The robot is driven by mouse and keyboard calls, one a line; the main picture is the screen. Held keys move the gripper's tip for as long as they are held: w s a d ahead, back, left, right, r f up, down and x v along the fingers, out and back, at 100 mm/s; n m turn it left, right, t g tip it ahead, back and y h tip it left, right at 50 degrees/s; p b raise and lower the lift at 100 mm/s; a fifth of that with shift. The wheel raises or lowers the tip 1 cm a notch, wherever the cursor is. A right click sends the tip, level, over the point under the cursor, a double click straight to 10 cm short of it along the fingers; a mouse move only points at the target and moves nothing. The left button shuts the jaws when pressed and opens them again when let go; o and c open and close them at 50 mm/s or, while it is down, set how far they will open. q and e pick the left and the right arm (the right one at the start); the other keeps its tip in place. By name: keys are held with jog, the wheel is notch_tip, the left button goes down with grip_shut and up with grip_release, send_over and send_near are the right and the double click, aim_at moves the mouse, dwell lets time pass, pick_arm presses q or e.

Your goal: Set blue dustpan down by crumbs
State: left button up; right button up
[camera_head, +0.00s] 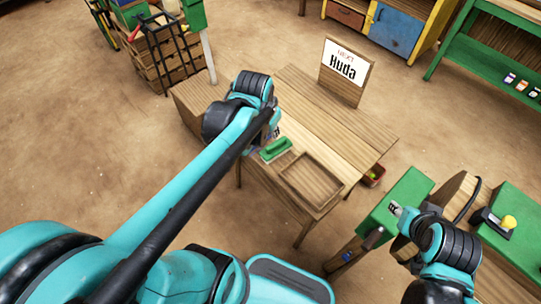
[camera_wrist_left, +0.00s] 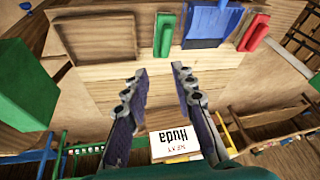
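The blue dustpan (camera_wrist_left: 208,27) lies on the wooden table at the top of the left wrist view. A green block-like piece (camera_wrist_left: 163,35) lies to its left and a red one (camera_wrist_left: 253,32) to its right. In the head view my left arm hides the dustpan, while the green piece (camera_head: 277,149) shows beside the wrist. My left gripper (camera_wrist_left: 159,69) is open and empty, its fingers apart over the tabletop and clear of the dustpan. My right gripper (camera_head: 397,211) is by the green-topped stand; its finger opening is unclear. I cannot make out any crumbs.
A shallow wooden tray (camera_head: 312,180) sits at the table's near end. A sign reading "Huda" (camera_head: 345,70) stands at the far edge. A green-topped stand (camera_head: 396,203) is at right, and crates (camera_head: 165,60) stand behind left. Bare tabletop lies before the sign.

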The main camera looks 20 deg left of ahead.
pick_arm(q)
jog(key=s+d+n+t, duration=0.1)
jog(key=s+d+t, duration=0.2)
jog(key=s, duration=0.6)
jog(key=shift+d+r+n+h, duration=0.3)
jog(key=shift+d+n, duration=0.1)
jog(key=shift+d, duration=0.6)
